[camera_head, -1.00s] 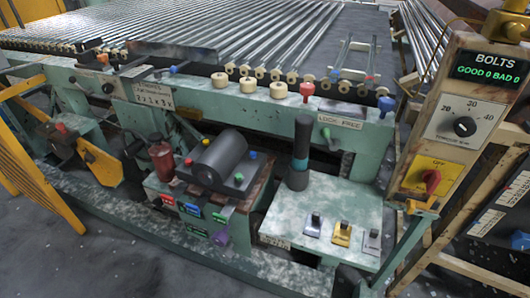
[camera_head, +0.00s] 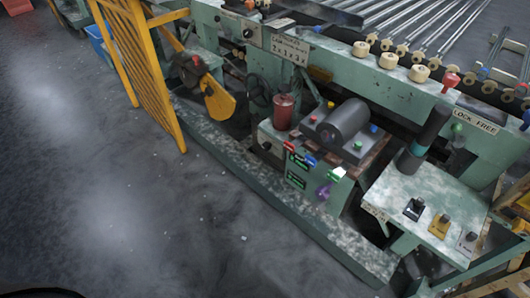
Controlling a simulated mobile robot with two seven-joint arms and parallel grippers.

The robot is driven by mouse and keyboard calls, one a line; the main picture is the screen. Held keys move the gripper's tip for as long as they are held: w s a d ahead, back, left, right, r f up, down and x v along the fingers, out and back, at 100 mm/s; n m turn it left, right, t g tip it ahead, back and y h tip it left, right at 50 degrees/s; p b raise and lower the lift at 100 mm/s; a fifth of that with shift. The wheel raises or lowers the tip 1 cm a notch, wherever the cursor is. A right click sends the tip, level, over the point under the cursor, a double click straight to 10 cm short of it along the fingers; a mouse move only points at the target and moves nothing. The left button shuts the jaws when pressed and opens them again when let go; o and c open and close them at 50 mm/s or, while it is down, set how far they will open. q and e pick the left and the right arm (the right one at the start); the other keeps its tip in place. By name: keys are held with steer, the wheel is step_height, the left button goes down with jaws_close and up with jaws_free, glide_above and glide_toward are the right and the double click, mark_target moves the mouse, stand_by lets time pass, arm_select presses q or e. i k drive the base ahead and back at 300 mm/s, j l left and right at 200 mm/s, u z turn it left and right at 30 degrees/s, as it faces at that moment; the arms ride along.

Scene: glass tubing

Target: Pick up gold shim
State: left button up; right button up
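The gold shim (camera_head: 439,227) sits on a pale, speckled green table (camera_head: 410,189) at the lower right, with a small dark knob on its top. A dark shim (camera_head: 413,209) lies to its left and a grey shim (camera_head: 467,242) to its right, in one row near the table's front edge. Nothing covers the gold shim. Neither of my grippers is in view.
A dark green cylinder (camera_head: 425,137) stands behind the shims. A machine block with a black roller (camera_head: 344,122) and a red canister (camera_head: 284,110) is left of the table. A yellow slatted gate (camera_head: 146,75) stands at the upper left. The grey floor (camera_head: 130,215) is clear.

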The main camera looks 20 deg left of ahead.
mark_target(439, 227)
steer(key=j+u, duration=0.1)
steer(key=l+z, duration=0.15)
steer(key=z, duration=0.2)
steer(key=l+z, duration=0.4)
steer(key=z, duration=0.25)
